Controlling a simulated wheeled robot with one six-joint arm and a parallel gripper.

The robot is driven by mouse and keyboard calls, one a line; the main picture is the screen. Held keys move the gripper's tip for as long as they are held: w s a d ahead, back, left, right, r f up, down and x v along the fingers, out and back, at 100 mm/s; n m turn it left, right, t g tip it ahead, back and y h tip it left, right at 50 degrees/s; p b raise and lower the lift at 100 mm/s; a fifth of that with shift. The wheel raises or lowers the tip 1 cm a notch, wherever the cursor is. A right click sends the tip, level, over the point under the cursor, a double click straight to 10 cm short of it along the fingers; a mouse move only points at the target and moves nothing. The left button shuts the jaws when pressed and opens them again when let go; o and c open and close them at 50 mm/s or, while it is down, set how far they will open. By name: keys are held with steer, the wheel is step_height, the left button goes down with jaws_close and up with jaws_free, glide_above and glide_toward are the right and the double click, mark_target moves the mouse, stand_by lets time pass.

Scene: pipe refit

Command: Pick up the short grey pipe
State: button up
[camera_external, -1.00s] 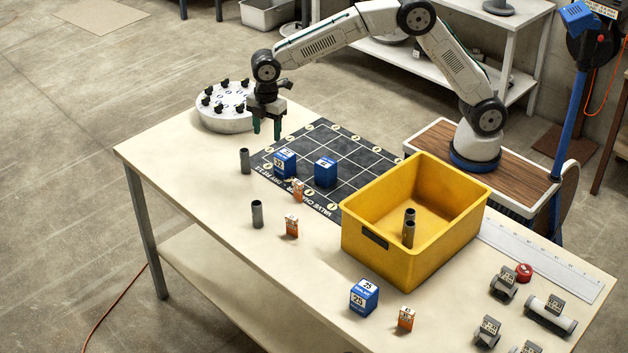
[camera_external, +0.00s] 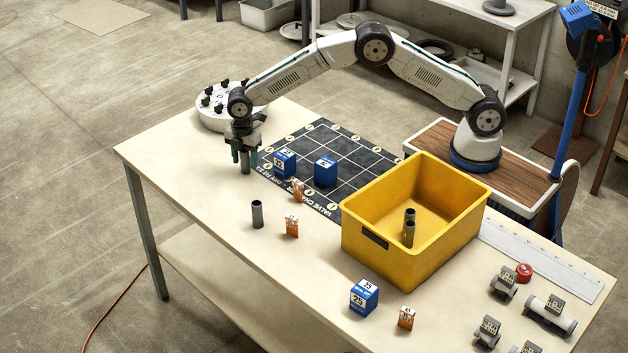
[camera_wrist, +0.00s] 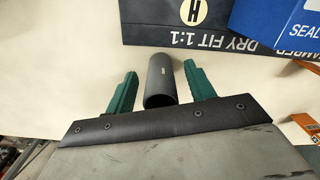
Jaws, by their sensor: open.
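A short grey pipe (camera_external: 245,166) stands upright on the table beside the left edge of the black mat. My gripper (camera_external: 245,157) is lowered over it, with a green finger on either side. In the wrist view the pipe (camera_wrist: 161,82) lies between the two green fingers of my open gripper (camera_wrist: 158,88), with a gap showing on each side. A second short grey pipe (camera_external: 257,214) stands upright nearer the front edge of the table.
The black gridded mat (camera_external: 330,148) carries blue boxes (camera_external: 325,172), one close to my gripper. Small orange boxes (camera_external: 291,226) stand near the mat. The yellow bin (camera_external: 400,262) is at centre right. A round grey fixture with black knobs (camera_external: 212,118) is behind my gripper. The front left tabletop is clear.

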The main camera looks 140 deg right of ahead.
steer(key=shift+f, duration=0.4)
steer(key=c, duration=1)
steer(key=shift+c, duration=0.2)
steer(key=shift+r, duration=0.15)
